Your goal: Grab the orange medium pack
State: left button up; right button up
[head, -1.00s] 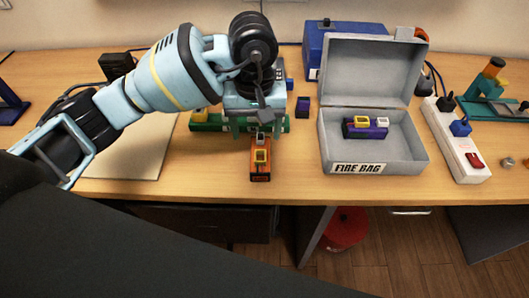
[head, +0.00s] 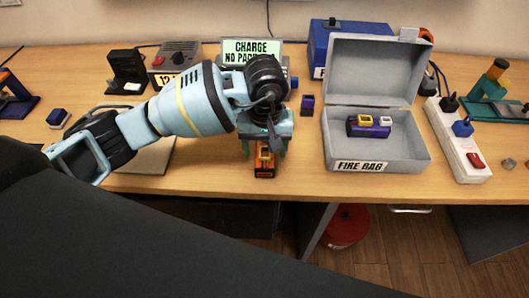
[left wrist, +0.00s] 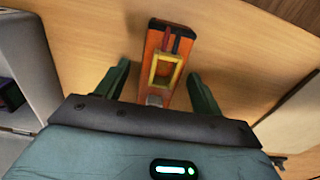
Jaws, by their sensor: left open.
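The orange pack (head: 264,160) lies on the table near its front edge in the head view. It has a yellow square frame on top. In the left wrist view the orange pack (left wrist: 165,60) lies between the two green fingers, with a gap on each side. My left gripper (head: 264,148) is over the pack and pointing down, and it is open and empty; its fingers show in the left wrist view (left wrist: 160,88). The gripper hides the pack's far end in the head view. My right gripper is not in view.
An open grey fire bag box (head: 414,158) stands to the right with a purple pack (head: 368,128) inside. A small dark purple block (head: 307,105) sits left of the box. A white power strip (head: 456,140) lies farther right. A charge sign (head: 251,51) stands behind my arm.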

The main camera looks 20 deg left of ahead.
pick_arm(q)
jog(key=shift+f, duration=0.35)
jog(key=shift+c, duration=0.2)
jog(key=c, duration=1.3)
jog(key=shift+r, duration=0.1)
jog(key=shift+r, duration=0.1)
jog(key=shift+r, duration=0.3)
notch_tip(320, 180, up, 2)
jog(key=shift+w+r, duration=0.1)
jog(key=shift+r, duration=0.1)
jog(key=s+d, duration=0.1)
jog(key=s, duration=0.4)
jog(key=s+d+r+b, duration=0.1)
jog(key=s+d, duration=0.1)
jog(key=s, duration=0.3)
jog(key=s+d, duration=0.2)
jog(key=s, duration=0.3)
jog(key=shift+s+d+r, duration=0.1)
jog(key=shift+s+r, duration=0.05)
jog(key=shift+r, duration=0.2)
